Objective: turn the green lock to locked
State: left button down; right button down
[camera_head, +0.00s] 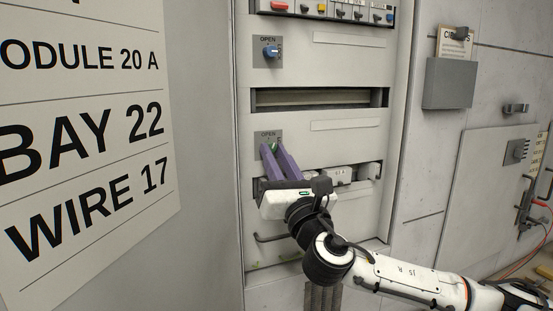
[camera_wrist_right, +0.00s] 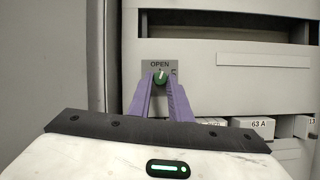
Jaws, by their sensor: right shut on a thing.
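The green lock (camera_wrist_right: 160,78) is a small round knob on a grey plate marked OPEN (camera_wrist_right: 148,68), seen in the right wrist view. In the head view the green lock (camera_head: 274,148) shows only in part between purple fingers. My right gripper (camera_head: 274,147) comes from below right and its fingertips are at the knob. In the right wrist view my right gripper (camera_wrist_right: 161,84) has one finger on each side of the green lock, shut on it. A white mark on the knob points roughly up, towards the word OPEN. My left gripper is in neither view.
A blue knob (camera_head: 270,52) on its own OPEN plate sits higher on the cabinet. A dark slot (camera_head: 318,98) lies between them. Breakers (camera_head: 340,176) stand right of my right gripper. A grey box (camera_head: 450,83) is on the right wall, and a large sign (camera_head: 85,140) at left.

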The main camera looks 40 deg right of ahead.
jog(key=shift+w+a+r+m+g+h+p, duration=0.15)
jog(key=shift+m+g+h+p, duration=0.55)
jog(key=shift+m, duration=2.35)
jog(key=shift+s+a+r+m+g+h+p, duration=0.15)
jog(key=shift+m+g+h, duration=1.05)
jog(key=shift+m, duration=1.8)
jog(key=shift+w+a+r+m+g+h+p, duration=0.2)
jog(key=shift+m+g+h+p, duration=0.55)
jog(key=shift+m, duration=2.3)
jog(key=shift+g, duration=0.45)
jog(key=c, duration=1.6)
grip_release()
jog(key=shift+s, duration=0.1)
jog(key=shift+a, duration=0.1)
jog(key=b+v, duration=0.2)
jog(key=v, duration=0.8)
jog(key=shift+s+f, duration=0.1)
